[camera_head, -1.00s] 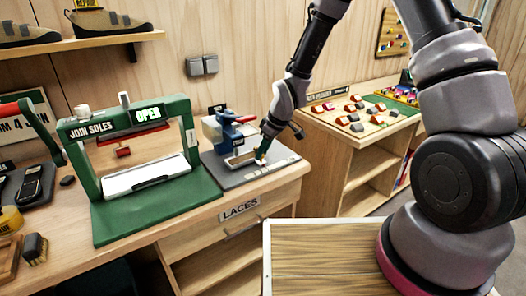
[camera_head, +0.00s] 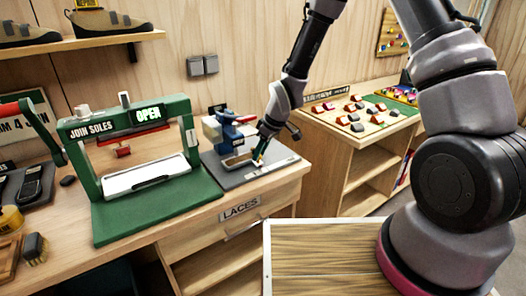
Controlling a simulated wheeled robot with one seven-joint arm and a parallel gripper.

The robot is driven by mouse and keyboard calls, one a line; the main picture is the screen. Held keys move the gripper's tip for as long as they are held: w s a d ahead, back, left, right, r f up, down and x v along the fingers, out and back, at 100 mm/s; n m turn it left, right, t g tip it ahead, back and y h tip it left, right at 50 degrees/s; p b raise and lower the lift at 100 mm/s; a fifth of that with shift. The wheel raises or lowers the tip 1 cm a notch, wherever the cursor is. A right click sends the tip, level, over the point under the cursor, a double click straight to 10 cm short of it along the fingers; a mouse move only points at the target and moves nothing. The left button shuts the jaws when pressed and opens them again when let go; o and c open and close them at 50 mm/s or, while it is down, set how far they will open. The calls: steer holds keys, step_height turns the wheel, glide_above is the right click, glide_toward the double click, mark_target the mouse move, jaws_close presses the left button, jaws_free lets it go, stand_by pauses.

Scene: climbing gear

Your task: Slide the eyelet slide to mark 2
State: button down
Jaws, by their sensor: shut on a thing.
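The eyelet device (camera_head: 231,136), with blue and white parts and a red tip, stands on a grey base plate (camera_head: 236,181) on the workbench, right of the green press. A small tan slide piece (camera_head: 238,160) sits at its front. My gripper (camera_head: 260,158) reaches down at the right end of this piece, shut on the eyelet slide's end, with a small yellow and teal bit at the fingertips. The fingers hide most of what they hold. Marks along the plate's front edge are too small to read.
A green press (camera_head: 135,205) labelled JOIN SOLES, with an OPEN sign, stands to the left. A lower wooden shelf unit (camera_head: 345,128) with red and white pieces stands at the right. A LACES drawer (camera_head: 240,209) is below the bench top.

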steer(key=shift+s+a, duration=0.4)
steer(key=shift+a, duration=0.2)
steer(key=c, duration=0.6)
jaws_free()
steer(key=shift+c, duration=0.2)
steer(key=v, duration=1)
steer(key=shift+d+r, duration=0.2)
steer(key=shift+r, duration=0.15)
steer(key=shift+s, duration=0.1)
